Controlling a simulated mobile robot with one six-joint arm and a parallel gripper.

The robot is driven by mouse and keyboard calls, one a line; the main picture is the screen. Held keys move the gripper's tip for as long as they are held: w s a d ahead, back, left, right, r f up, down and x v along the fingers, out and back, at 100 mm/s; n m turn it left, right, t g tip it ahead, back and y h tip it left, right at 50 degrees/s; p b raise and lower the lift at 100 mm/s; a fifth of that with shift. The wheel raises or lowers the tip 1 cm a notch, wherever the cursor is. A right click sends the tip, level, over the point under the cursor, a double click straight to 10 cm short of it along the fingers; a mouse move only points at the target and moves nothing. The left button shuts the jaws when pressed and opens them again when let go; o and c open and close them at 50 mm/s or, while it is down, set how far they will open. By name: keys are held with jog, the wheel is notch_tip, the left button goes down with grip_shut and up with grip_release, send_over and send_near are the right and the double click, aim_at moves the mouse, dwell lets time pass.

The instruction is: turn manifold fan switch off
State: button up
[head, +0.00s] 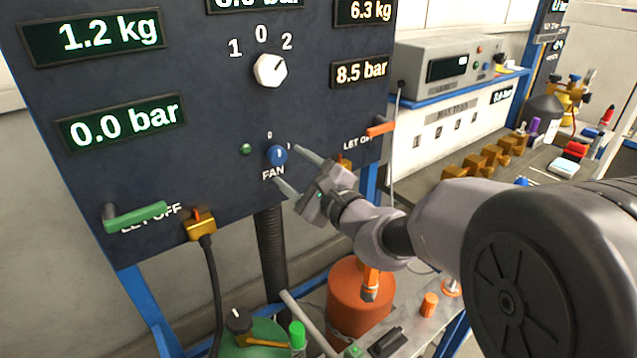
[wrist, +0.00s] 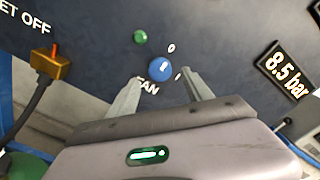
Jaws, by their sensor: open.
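The fan switch is a small blue round knob (head: 277,155) on the dark panel (head: 215,120), above the word FAN and with a 0 above it. It also shows in the wrist view as a blue knob (wrist: 160,68), just beyond and between my fingertips. My gripper (head: 288,169) is open, its two fingers pointing at the panel on either side of the knob. In the wrist view my gripper (wrist: 163,80) appears apart from the knob. A small green light (head: 246,150) sits left of the knob. The exact knob angle is hard to tell.
A white selector knob (head: 270,70) sits above. A green lever (head: 136,216) is at lower left, an orange lever (head: 381,128) at right. A brass connector with cable (head: 201,228) hangs at the panel's lower edge. An orange cylinder (head: 359,297) stands below my arm.

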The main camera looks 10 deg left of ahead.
jog(key=p+v, duration=0.1)
jog(key=v, duration=1.1)
jog(key=shift+s+d, duration=0.1)
jog(key=shift+s, duration=0.05)
jog(key=s+f+n+g+h, duration=0.15)
jog(key=s+n+g, duration=0.7)
jog(key=s, duration=0.85)
jog(key=s+d+f+n+t+h, duration=0.1)
jog(key=s+d+f+n+h, duration=0.1)
jog(key=d+h, duration=0.3)
jog(key=s+d+f+n+t+h, duration=0.1)
jog(key=d+h, duration=0.4)
jog(key=d, duration=0.8)
jog(key=shift+s+d+f+n+t, duration=0.4)
jog(key=shift+s+f+n, duration=0.15)
jog(key=shift+s, duration=0.35)
